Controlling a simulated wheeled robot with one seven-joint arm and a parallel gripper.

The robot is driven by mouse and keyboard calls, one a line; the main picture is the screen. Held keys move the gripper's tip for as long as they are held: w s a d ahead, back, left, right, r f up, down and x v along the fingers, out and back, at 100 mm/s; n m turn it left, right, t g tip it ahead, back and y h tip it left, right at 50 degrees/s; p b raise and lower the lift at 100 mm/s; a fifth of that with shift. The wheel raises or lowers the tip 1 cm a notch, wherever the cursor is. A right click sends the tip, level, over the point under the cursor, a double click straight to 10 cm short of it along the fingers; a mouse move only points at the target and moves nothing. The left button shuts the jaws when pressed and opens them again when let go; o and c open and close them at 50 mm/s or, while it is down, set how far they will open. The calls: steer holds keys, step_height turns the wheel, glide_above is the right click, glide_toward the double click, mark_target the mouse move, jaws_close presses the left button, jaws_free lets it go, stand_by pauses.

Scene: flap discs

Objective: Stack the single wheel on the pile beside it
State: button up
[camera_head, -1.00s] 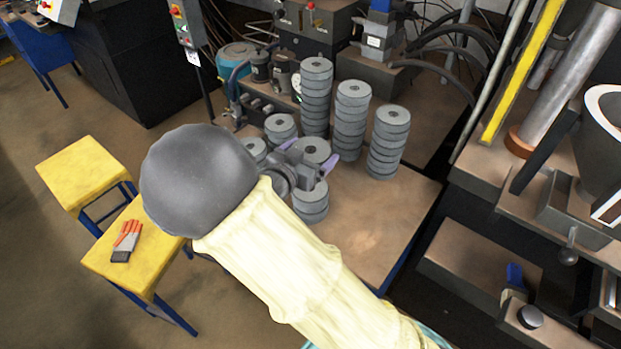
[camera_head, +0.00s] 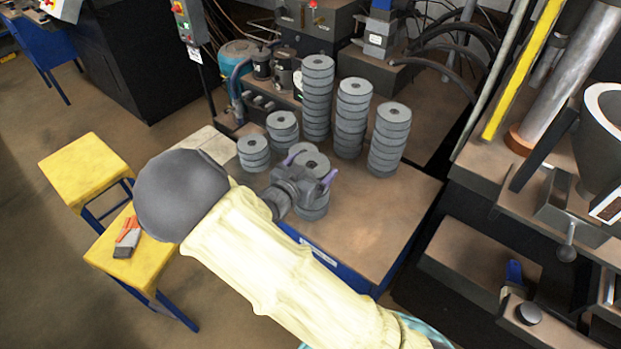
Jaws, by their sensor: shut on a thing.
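My gripper (camera_head: 310,168), with purple fingertips, is shut on a grey wheel (camera_head: 309,157) with a dark centre hole. The wheel is roughly level, over a short pile of grey wheels (camera_head: 315,212) near the front of the brown-topped table. My gripper hides most of that pile and the space between it and the held wheel. I cannot tell whether the two touch.
Three tall wheel stacks stand behind and to the right: back (camera_head: 317,95), middle (camera_head: 351,115) and right (camera_head: 388,140). Two short stacks stand to the left (camera_head: 253,152) and back left (camera_head: 283,132). The table (camera_head: 375,225) is clear at front right. Yellow stools (camera_head: 85,165) stand left.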

steer(key=shift+f, duration=2.05)
steer(key=shift+f, duration=0.15)
steer(key=o, duration=1.1)
steer(key=b+v, duration=0.1)
steer(key=v, duration=1.1)
